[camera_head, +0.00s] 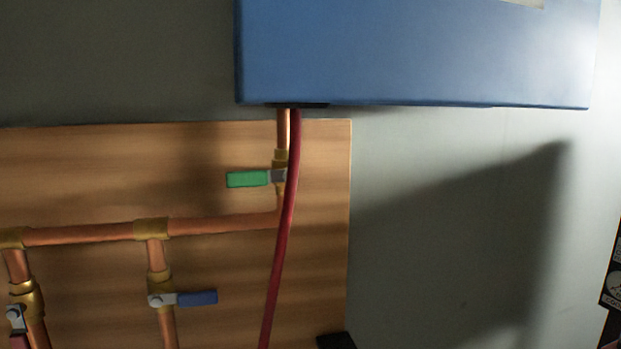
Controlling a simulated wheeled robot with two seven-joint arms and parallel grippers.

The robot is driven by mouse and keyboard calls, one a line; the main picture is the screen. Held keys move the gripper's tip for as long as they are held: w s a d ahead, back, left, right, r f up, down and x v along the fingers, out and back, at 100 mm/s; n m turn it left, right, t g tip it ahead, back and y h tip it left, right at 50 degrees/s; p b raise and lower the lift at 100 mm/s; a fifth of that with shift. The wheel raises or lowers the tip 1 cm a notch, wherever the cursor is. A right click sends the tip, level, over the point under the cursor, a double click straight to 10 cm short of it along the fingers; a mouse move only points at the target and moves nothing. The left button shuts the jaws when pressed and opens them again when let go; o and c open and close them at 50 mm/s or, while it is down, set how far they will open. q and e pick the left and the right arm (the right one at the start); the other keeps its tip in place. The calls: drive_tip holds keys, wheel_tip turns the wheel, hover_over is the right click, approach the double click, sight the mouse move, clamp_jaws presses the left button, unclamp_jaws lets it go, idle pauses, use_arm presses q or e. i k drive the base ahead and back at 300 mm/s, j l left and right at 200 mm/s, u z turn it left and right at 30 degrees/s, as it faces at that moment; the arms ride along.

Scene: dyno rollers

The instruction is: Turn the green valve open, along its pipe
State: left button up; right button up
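The green valve handle (248,179) sticks out to the left from a brass valve body on a short vertical copper pipe (283,130). The handle lies level, across its pipe. A dark red hose or cable (285,225) hangs in front of the pipe and hides part of the valve body. A black part (336,341) shows at the bottom edge, cut off; I cannot tell what it is. Neither of my grippers can be made out in the head view.
A blue box (415,55) hangs above the wooden board (320,260). A blue-handled valve (197,298) sits level below a horizontal copper pipe (85,233). A red-handled valve (18,341) is partly cut off at lower left.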

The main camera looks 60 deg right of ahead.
sight(257, 177)
drive_tip(key=k+z, duration=0.1)
drive_tip(key=z, duration=1.3)
